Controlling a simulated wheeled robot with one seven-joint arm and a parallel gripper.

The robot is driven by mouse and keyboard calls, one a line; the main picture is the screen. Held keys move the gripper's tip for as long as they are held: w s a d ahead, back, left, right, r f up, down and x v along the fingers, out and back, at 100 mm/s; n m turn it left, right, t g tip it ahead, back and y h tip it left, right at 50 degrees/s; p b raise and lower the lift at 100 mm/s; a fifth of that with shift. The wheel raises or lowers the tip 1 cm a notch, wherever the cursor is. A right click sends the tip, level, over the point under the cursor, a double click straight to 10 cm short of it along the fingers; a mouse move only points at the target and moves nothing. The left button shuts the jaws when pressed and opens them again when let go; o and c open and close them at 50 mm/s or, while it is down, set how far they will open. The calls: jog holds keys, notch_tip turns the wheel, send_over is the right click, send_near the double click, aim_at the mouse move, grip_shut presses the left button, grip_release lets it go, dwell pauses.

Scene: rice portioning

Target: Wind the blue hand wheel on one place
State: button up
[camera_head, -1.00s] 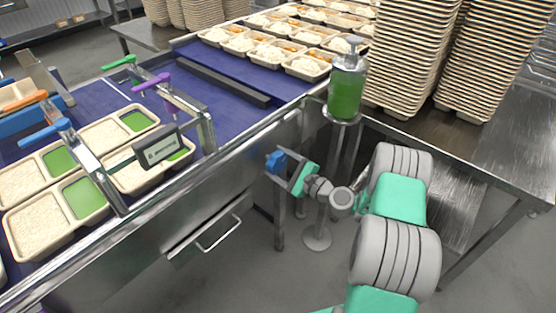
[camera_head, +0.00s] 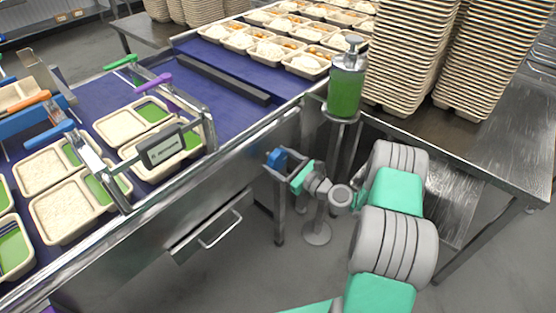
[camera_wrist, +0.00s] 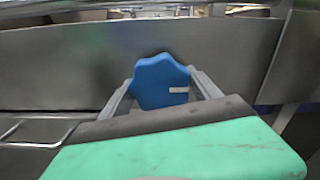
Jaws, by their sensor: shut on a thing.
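The blue hand wheel (camera_head: 276,158) sits on the side of the conveyor, just below its steel rail. In the wrist view the blue wheel (camera_wrist: 160,82) stands upright between my fingers, with a small pale mark on its right side. My gripper (camera_wrist: 163,88) is shut on the wheel, one finger at each side. In the head view my gripper (camera_head: 286,166) reaches the wheel from the right, and its body partly hides the wheel.
The conveyor (camera_head: 225,101) carries trays of rice and green filling (camera_head: 67,209). A green dispenser bottle (camera_head: 345,92) stands on a post near my arm. A drawer handle (camera_head: 220,230) is below left. Stacked trays (camera_head: 415,50) stand on the steel table (camera_head: 500,160).

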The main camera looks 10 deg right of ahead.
aim_at(281, 163)
dwell(0.3)
jog(key=o, duration=1.4)
jog(key=b+v, duration=0.2)
jog(key=b, duration=0.1)
jog(key=shift+s+d+f+b, duration=0.15)
jog(key=shift+f+b, duration=0.15)
jog(key=b+v, duration=0.3)
jog(key=b, duration=0.1)
jog(key=b+v, duration=0.1)
jog(key=b, duration=0.2)
jog(key=shift+s+d+r, duration=0.15)
jog(key=shift+s+d, duration=0.05)
jog(key=shift+s, duration=0.05)
jog(key=shift+s+d+r+b, duration=0.15)
jog(key=shift+s+d+b, duration=0.05)
jog(key=shift+s+b, duration=0.15)
